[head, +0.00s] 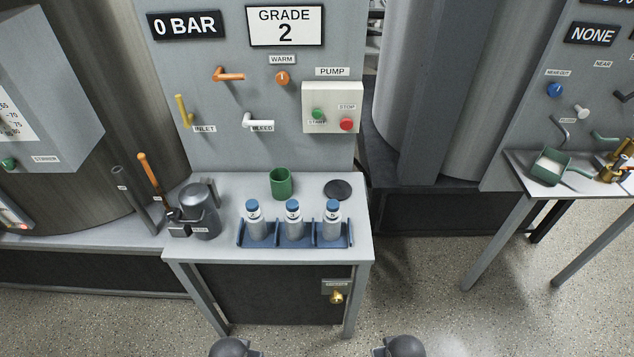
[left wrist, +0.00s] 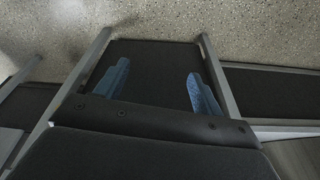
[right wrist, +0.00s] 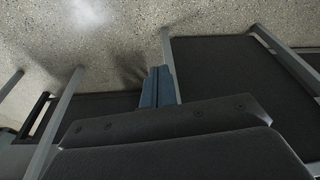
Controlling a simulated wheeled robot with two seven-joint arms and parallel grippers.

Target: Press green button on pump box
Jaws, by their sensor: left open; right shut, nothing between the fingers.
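The white pump box (head: 332,97) is on the grey panel in the head view, under a PUMP label. Its green START button (head: 317,114) is at the left and its red STOP button (head: 347,125) at the right. My grippers do not show in the head view. In the left wrist view my left gripper (left wrist: 155,82) has its blue fingers wide apart with nothing between them. In the right wrist view my right gripper (right wrist: 158,86) has its blue fingers together and empty. Both are low, in front of the table's dark underside, away from the pump box.
Below the panel, the table (head: 215,262) holds a blue rack (head: 290,243) of three bottles, a green cup (head: 281,183), a black disc (head: 338,189) and a dark grey jug (head: 201,208). Orange, yellow and white valve handles stick out left of the box. Speckled floor is clear in front.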

